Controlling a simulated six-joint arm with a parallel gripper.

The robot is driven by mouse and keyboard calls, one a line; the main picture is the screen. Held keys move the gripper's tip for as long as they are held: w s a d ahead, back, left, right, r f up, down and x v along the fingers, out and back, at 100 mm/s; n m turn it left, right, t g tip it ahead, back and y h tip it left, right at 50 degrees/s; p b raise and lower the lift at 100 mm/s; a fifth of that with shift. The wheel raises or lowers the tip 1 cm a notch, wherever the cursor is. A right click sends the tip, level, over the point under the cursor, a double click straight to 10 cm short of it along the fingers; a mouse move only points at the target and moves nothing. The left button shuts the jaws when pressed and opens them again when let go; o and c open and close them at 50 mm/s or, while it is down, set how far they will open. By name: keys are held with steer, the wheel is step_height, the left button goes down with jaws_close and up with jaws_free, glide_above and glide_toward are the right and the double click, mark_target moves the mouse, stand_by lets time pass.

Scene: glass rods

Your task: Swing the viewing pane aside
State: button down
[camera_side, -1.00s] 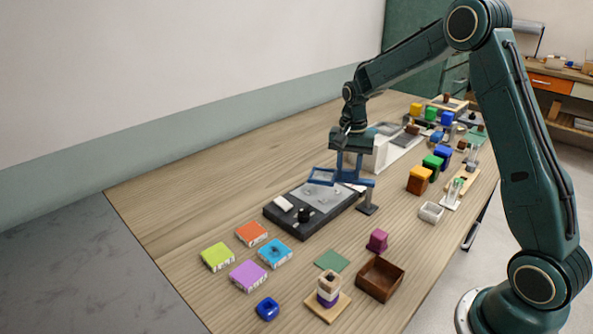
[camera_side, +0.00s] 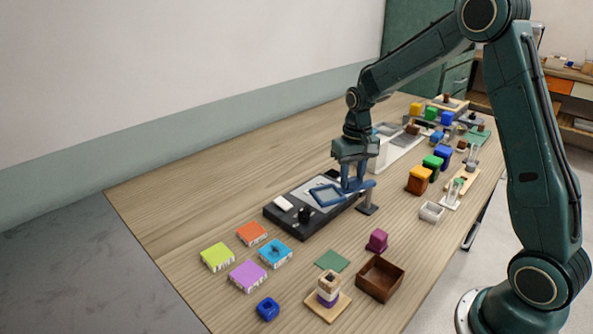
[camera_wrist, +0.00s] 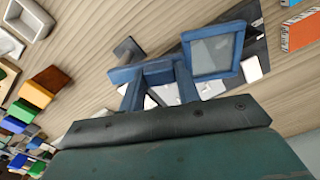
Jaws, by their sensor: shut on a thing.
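The viewing pane (camera_side: 327,195) is a small square pane in a blue frame, on a blue arm carried by a dark post (camera_side: 367,206). It hangs over the dark tray (camera_side: 282,222), which bears a pale plate, a white block and a black knob. My gripper (camera_side: 355,187) points down and is shut on the blue arm beside the frame. In the wrist view the pane (camera_wrist: 212,55) shows right of my blue fingers (camera_wrist: 158,82), which close around the bar. The exact contact is partly hidden by the fingers.
Orange (camera_side: 252,234), green, blue and purple tiles lie at the front left. A brown open box (camera_side: 380,279) and a small stacked tower (camera_side: 328,290) stand in front. Coloured blocks (camera_side: 419,179) stand to the right. The table left of the tray is clear.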

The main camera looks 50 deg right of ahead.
steer(key=shift+s+a+n, duration=0.15)
steer(key=shift+s+n, duration=0.4)
steer(key=shift+n, duration=0.55)
steer(key=shift+s+a+n, duration=0.1)
steer(key=shift+s+n, duration=0.45)
steer(key=shift+n, duration=0.55)
steer(key=c, duration=1)
jaws_free()
steer(key=shift+r, duration=0.1)
step_height(320, 180, up, 14)
steer(key=shift+s, duration=0.1)
